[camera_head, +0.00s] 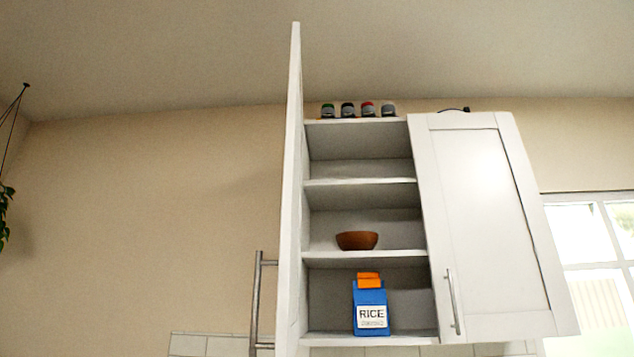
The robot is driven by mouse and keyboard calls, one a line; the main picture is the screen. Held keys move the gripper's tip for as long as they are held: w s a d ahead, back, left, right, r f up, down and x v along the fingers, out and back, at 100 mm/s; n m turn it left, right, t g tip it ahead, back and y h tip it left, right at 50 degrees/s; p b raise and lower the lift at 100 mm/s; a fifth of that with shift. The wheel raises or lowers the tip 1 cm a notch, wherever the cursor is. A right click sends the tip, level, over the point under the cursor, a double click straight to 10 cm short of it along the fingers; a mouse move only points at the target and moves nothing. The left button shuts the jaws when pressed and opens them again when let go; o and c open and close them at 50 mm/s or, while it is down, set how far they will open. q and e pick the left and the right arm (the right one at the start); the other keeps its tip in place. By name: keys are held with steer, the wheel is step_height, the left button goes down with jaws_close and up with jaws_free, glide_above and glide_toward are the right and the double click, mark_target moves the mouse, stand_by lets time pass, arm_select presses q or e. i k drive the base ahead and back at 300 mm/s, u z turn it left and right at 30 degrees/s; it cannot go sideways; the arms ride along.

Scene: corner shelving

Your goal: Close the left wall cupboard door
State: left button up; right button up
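The left wall cupboard door (291,190) stands wide open and shows nearly edge-on at the left side of the cupboard. Its bar handle (256,300) sticks out on the door's left side, low down. The cupboard (360,183) is open behind it, with white shelves. Neither of my grippers shows in the head view.
A brown bowl (357,240) and a blue rice packet (370,305) stand on the shelves. Several small jars (348,110) stand on top. The right cupboard door (480,220) is shut. Bare wall (150,220) lies left of the open door.

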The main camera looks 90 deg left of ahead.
mark_target(287, 330)
steer(key=k, duration=0.9)
steer(key=u, duration=2.25)
